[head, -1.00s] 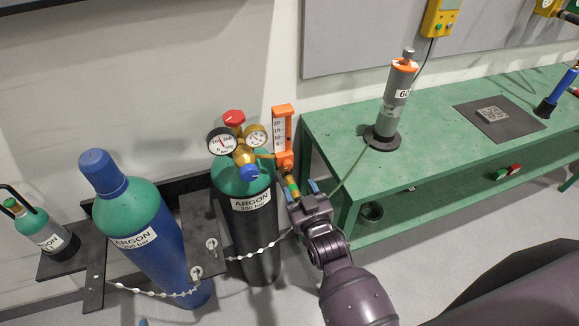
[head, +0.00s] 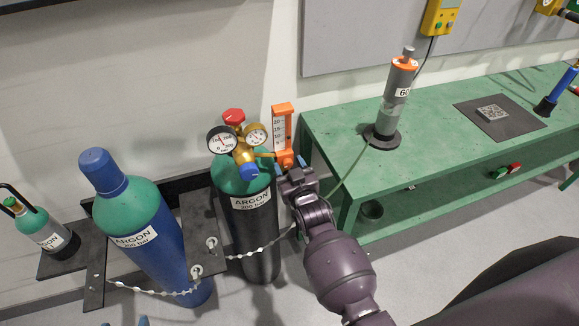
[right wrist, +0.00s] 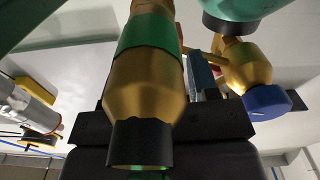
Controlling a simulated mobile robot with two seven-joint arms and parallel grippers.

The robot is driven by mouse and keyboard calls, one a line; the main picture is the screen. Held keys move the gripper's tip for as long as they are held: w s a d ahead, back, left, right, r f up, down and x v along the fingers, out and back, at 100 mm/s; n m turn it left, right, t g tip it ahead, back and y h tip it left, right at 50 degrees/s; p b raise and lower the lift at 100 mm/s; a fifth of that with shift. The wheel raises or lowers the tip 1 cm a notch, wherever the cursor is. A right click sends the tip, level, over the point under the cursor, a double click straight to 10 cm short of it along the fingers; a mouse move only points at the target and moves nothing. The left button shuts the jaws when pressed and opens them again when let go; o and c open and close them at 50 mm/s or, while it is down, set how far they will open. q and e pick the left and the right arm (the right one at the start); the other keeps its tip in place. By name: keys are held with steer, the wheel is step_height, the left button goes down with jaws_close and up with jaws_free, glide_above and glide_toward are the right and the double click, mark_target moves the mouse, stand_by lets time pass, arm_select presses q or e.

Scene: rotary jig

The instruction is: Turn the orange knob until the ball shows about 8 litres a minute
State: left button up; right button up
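The flowmeter (head: 282,128), an orange frame with a white scale, stands upright beside the regulator on the black argon cylinder (head: 250,225). Its orange lower block (head: 285,158) shows just above my right gripper (head: 290,167). The ball and the knob cannot be made out. The right gripper's blue fingertips look apart, one on each side below the block; the contact is hidden. In the right wrist view, a brass fitting (right wrist: 150,75) with a green band and black ring fills the middle and hides most of the fingers. Two tips of my left gripper (head: 124,323) show apart at the bottom edge.
The regulator (head: 240,145) has two gauges, a red cap and a blue knob (right wrist: 268,102) close to my right gripper. A blue argon cylinder (head: 150,240) stands left, chained. A green bench (head: 440,140) with a grey cylindrical device (head: 394,95) stands right; a hose runs between.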

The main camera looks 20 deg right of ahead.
steer(key=c, duration=0.9)
steer(key=shift+r+m+p, duration=0.15)
steer(key=shift+m+p, duration=0.4)
steer(key=shift+m, duration=0.65)
steer(key=o, duration=0.9)
steer(key=shift+o, duration=0.2)
steer(key=shift+s, duration=0.1)
steer(key=s, duration=1)
steer(key=shift+s+d, duration=0.2)
steer(key=shift+s, duration=0.15)
